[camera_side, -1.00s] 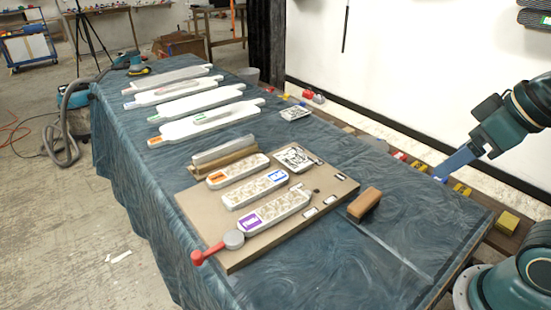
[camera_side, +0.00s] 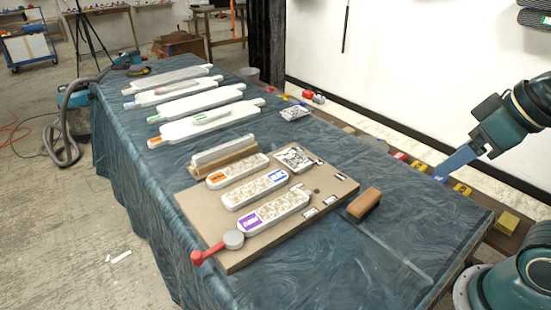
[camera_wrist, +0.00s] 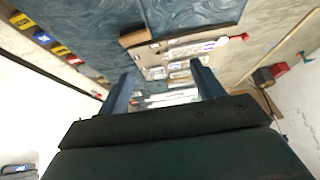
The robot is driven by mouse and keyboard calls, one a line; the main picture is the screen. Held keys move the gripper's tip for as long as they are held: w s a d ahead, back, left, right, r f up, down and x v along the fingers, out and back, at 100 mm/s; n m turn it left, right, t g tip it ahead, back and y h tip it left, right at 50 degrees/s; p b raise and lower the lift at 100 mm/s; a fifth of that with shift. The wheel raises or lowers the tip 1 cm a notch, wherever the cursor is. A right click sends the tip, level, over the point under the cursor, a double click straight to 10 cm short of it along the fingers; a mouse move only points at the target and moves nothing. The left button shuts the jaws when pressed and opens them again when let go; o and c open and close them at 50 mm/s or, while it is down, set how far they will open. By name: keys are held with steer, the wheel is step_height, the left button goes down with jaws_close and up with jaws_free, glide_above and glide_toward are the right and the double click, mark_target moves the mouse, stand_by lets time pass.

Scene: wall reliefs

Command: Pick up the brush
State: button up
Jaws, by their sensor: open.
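The brush (camera_side: 364,203) looks like a brown wooden block with rounded ends. It lies on the blue cloth-covered table, just right of the tan board. Its bristles cannot be made out. In the wrist view, the brush (camera_wrist: 134,38) shows near the top, beyond and left of the fingers. My gripper (camera_side: 455,164) is at the right of the side view, above and right of the brush and well apart from it. In the wrist view my gripper (camera_wrist: 164,84) has its two blue fingers spread wide with nothing between them.
Long white panels (camera_side: 203,122) lie farther back. A yellow block (camera_side: 508,222) and several coloured blocks sit along the wall-side ledge. The cloth around the brush's right side is clear.

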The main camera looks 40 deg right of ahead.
steer(key=shift+w, duration=0.1)
steer(key=m+g+y, duration=0.3)
steer(key=m+g, duration=0.2)
steer(key=m, duration=0.7)
glide_above(366, 199)
steer(key=s, duration=0.2)
step_height(366, 199, down, 10)
steer(key=w+d+f+m+g+y, duration=0.1)
steer(key=w+d+f+m, duration=0.1)
steer(key=d+f+m, duration=0.3)
step_height(366, 199, down, 4)
steer(key=shift+w+d+r+y, duration=0.15)
steer(key=shift+w+r+y, duration=0.05)
steer(key=shift+w+y, duration=0.1)
steer(key=shift+f, duration=0.1)
steer(key=x, duration=0.7)
steer(key=shift+f, duration=0.1)
steer(key=shift+s+a+f, duration=0.1)
steer(key=shift+a+f, duration=0.2)
steer(key=shift+f, duration=0.25)
